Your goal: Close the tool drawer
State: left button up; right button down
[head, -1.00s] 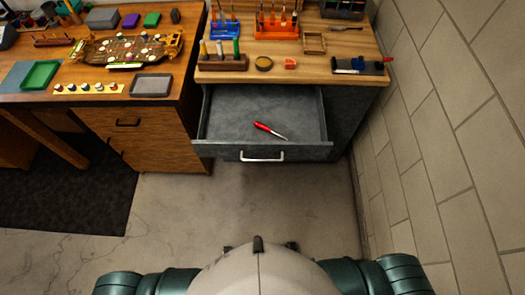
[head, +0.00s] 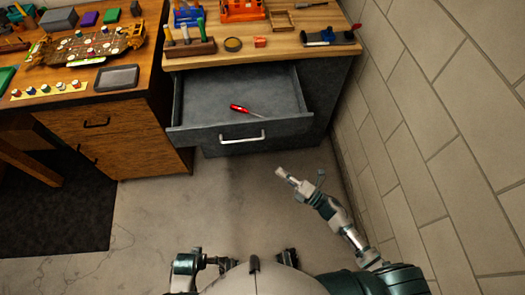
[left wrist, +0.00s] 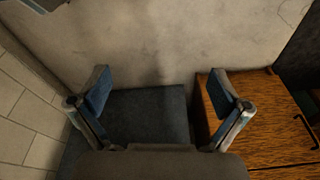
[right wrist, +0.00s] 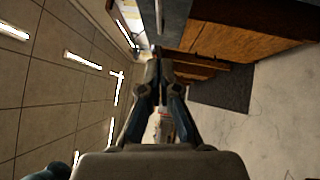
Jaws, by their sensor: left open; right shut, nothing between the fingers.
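The grey tool drawer (head: 205,138) stands pulled out under the wooden worktop, with its metal handle (head: 242,140) on the front. A red screwdriver (head: 246,110) lies inside it. My right gripper (head: 281,172) is shut and empty, below and to the right of the handle, apart from the drawer. Its closed fingers also show in the right wrist view (right wrist: 160,68), with a dark grey surface beyond them. My left gripper is open and empty in the left wrist view (left wrist: 160,85). In the head view the left arm is low, near my body.
A wooden cabinet (head: 125,140) stands left of the drawer. A tiled wall (head: 440,120) rises close on the right. The worktop (head: 280,48) holds a tool rack (head: 188,46) and small parts. The floor (head: 220,205) before the drawer is clear.

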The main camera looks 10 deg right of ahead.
jog(key=w+a+r, duration=0.2)
jog(key=w+a, duration=0.4)
jog(key=w, duration=0.4)
jog(key=shift+w+a, duration=0.25)
jog(key=shift+w, duration=0.1)
jog(key=shift+w, duration=0.15)
